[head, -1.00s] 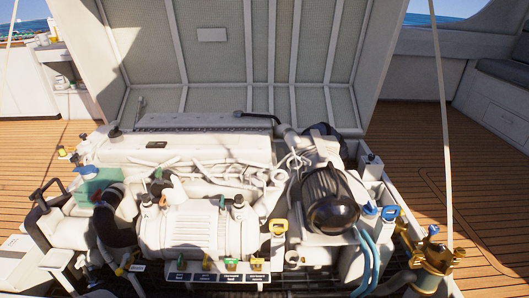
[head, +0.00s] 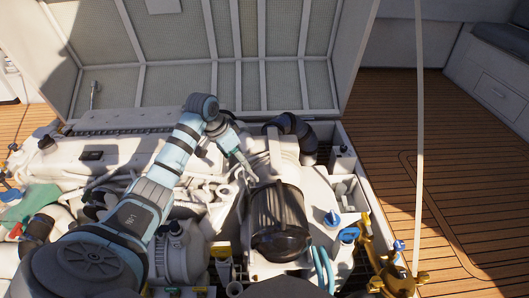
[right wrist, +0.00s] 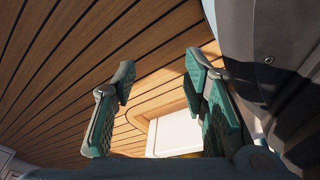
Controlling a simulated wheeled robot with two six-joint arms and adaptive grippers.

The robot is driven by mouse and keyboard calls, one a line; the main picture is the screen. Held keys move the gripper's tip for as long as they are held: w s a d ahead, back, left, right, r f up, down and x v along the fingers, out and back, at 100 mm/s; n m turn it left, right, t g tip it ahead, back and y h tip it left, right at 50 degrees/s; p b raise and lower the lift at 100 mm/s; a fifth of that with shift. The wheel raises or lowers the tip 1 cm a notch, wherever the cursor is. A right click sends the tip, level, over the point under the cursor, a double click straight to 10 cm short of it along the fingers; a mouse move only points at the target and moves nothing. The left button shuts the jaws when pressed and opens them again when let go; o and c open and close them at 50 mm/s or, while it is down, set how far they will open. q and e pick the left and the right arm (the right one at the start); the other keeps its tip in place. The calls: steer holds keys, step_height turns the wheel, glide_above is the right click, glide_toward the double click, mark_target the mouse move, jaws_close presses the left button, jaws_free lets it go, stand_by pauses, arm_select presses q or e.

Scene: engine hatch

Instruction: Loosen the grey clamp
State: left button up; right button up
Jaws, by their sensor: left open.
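My left arm reaches in from the lower left of the head view and bends down over the engine. Its gripper (head: 246,165) is open, with fingertips among pale pipes just left of the black ribbed cylinder (head: 278,218). I cannot clearly pick out the grey clamp; the fingers and pipes crowd that spot, and I cannot tell whether the fingers touch anything. My right gripper (right wrist: 158,78) shows in the right wrist view, with its two teal fingers spread apart and nothing between them, above the wooden deck.
The raised hatch lid (head: 225,90) stands behind the engine. A black curved hose (head: 303,130) lies behind the cylinder. Blue-capped fittings (head: 332,219) and a brass fitting (head: 388,270) stand at the right. The wooden deck (head: 450,190) there is clear, apart from an upright pale pole (head: 420,120).

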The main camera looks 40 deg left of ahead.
arm_select(q)
steer(key=r, duration=0.2)
steer(key=b, duration=0.6)
glide_above(253, 174)
steer(key=s, duration=0.2)
steer(key=f, duration=0.9)
steer(key=shift+s+a, duration=0.1)
steer(key=shift+a, duration=0.2)
arm_select(e)
steer(key=w+a+t, duration=0.1)
steer(key=w+a, duration=0.2)
steer(key=w, duration=0.4)
arm_select(q)
steer(key=b+x, duration=0.1)
steer(key=x, duration=0.2)
steer(key=shift+w+f+b, duration=0.25)
steer(key=shift+f+b, duration=0.05)
steer(key=shift+b, duration=0.1)
steer(key=shift+w+f, duration=0.15)
steer(key=shift+f, duration=0.1)
arm_select(e)
step_height(253, 174, up, 6)
steer(key=w, duration=0.1)
steer(key=shift+w+y, duration=0.3)
arm_select(q)
steer(key=shift+c, duration=0.6)
arm_select(e)
steer(key=shift+a, duration=0.1)
